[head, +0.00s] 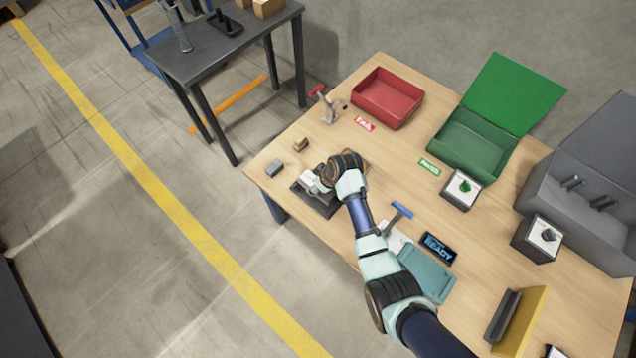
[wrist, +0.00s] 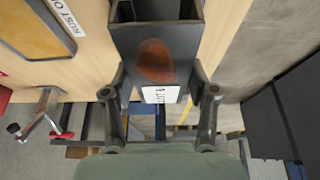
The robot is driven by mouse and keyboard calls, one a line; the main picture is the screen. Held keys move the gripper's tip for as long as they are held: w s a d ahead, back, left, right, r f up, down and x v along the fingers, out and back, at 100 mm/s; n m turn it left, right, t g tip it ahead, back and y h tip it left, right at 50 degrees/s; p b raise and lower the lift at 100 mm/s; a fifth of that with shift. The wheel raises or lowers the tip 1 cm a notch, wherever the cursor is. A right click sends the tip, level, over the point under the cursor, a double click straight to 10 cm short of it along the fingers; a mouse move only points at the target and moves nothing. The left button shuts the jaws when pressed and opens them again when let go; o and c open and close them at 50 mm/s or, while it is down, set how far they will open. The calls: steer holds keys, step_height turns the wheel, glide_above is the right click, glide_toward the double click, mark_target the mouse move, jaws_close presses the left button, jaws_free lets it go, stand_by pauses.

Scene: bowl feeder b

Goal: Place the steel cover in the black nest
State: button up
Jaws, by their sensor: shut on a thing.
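In the wrist view, my gripper (wrist: 160,95) is shut with one finger on each side of a dark grey steel cover (wrist: 125,50). The cover has a brown rust-like patch and a white label on its face. A dark, channel-like shape shows at its upper end; I cannot tell whether that is part of the cover. In the head view, my gripper (head: 318,183) is over the dark fixture at the table's left corner, which looks like the black nest (head: 322,208). My arm and gripper hide part of it. I cannot tell whether cover and nest touch.
A red-handled clamp (head: 329,108), red bin (head: 388,98) and open green bin (head: 478,142) stand toward the back. A grey block (head: 275,168) and small brown piece (head: 300,145) lie left of my gripper. A blue-handled clamp (head: 400,210) and display (head: 438,248) are to the right.

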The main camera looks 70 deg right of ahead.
steer(key=shift+f+b, duration=0.9)
steer(key=shift+f, duration=1.25)
steer(key=shift+f, duration=0.15)
steer(key=o, duration=1.4)
steer(key=shift+o, duration=0.2)
steer(key=p+v, duration=0.5)
steer(key=v, duration=0.7)
